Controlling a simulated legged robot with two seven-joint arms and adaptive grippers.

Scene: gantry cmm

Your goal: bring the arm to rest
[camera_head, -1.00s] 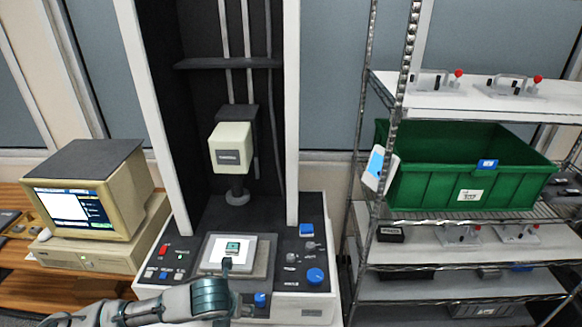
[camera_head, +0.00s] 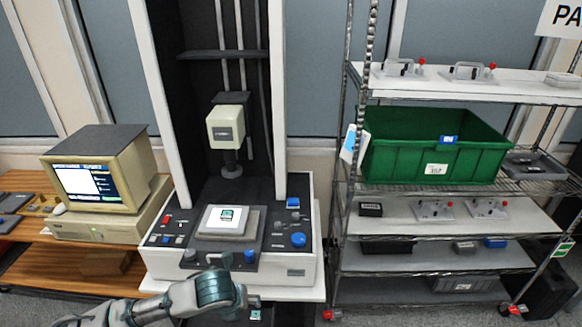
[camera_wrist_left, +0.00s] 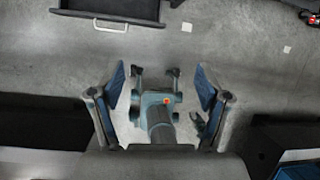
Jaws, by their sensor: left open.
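My left arm (camera_head: 165,307) comes in from the lower left of the head view, in front of the measuring machine (camera_head: 235,240). Its gripper is low by the machine's front edge, and its fingers are hard to make out there. In the left wrist view my left gripper (camera_wrist_left: 161,72) is open, with its two blue-padded fingers wide apart and nothing held between them. Grey floor lies beyond the fingers. A small green-and-white piece (camera_head: 227,214) lies on the white plate of the machine, apart from the gripper. My right gripper is not in view.
An old computer (camera_head: 98,180) stands on a wooden bench at left. A wire shelf (camera_head: 440,205) at right carries a green bin (camera_head: 435,147) and several clamp fixtures. In the wrist view a dark open drawer (camera_wrist_left: 110,10) is at top left.

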